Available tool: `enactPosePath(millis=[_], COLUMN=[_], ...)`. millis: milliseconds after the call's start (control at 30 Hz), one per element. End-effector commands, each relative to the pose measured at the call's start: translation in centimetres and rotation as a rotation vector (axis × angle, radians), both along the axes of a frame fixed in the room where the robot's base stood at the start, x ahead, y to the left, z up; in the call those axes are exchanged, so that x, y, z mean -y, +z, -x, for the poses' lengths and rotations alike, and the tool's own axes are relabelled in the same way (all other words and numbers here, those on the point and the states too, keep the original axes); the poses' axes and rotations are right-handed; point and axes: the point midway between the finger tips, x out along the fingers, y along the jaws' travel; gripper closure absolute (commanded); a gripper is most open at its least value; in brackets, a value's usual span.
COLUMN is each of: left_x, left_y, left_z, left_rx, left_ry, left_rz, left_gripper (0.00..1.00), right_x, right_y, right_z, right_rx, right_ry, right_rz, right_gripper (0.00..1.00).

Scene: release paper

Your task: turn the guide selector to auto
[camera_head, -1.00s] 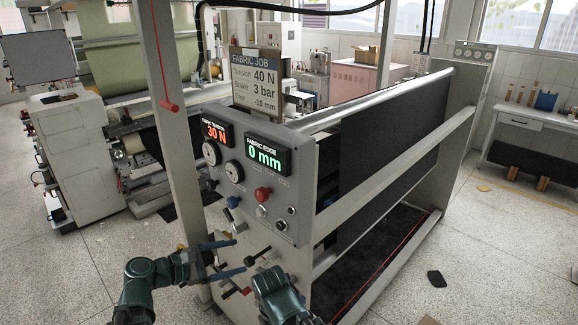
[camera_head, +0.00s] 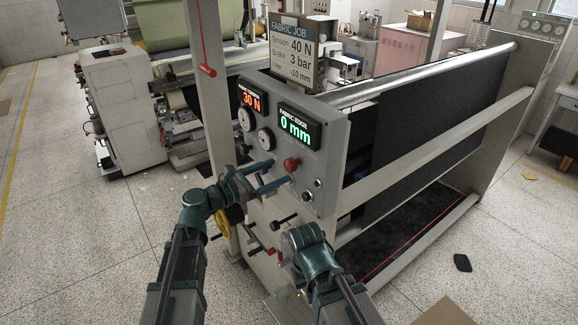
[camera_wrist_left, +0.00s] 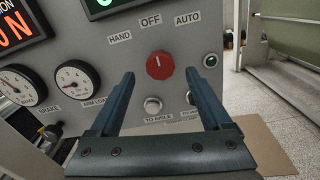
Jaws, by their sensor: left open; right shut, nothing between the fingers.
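The guide selector is a red round knob (camera_head: 291,164) on the grey control panel, below the green "0 mm" display. In the left wrist view the knob (camera_wrist_left: 160,65) sits below the labels HAND, OFF and AUTO (camera_wrist_left: 187,18). Its white mark points up, roughly at OFF. My left gripper (camera_head: 281,172) is open in front of the panel. In the left wrist view its two fingers (camera_wrist_left: 159,78) lie left and right of the knob; I cannot tell how far short of it they are. My right gripper (camera_head: 310,248) is lower, by the panel's lower part, its fingers mostly hidden.
Displays read 30 N (camera_head: 252,98) and 0 mm (camera_head: 299,129). A sign (camera_head: 293,52) shows 40 N, 3 bar, -10 mm. Two dials, push buttons (camera_wrist_left: 153,104) and a green lamp (camera_wrist_left: 210,60) surround the knob.

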Motion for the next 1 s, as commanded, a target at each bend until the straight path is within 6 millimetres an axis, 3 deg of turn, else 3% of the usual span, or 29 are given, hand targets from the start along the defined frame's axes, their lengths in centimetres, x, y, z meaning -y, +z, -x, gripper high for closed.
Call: enactPosePath(millis=[300, 767, 1000], left_x=[3.7, 4.4, 4.4], left_y=[0.0, 0.0, 0.0], left_z=[-2.7, -3.2, -3.2], left_rx=[0.001, 0.001, 0.001], left_ry=[-0.002, 0.000, 0.000], left_rz=[-0.001, -0.001, -0.001], left_gripper=[0.18, 0.18, 0.61], right_x=[0.0, 0.0, 0.0], right_y=[0.0, 0.0, 0.0], right_z=[0.0, 0.0, 0.0], right_rx=[0.000, 0.000, 0.000], right_ry=[0.000, 0.000, 0.000], right_rz=[0.000, 0.000, 0.000], right_gripper=[1.00, 1.00, 1.00])
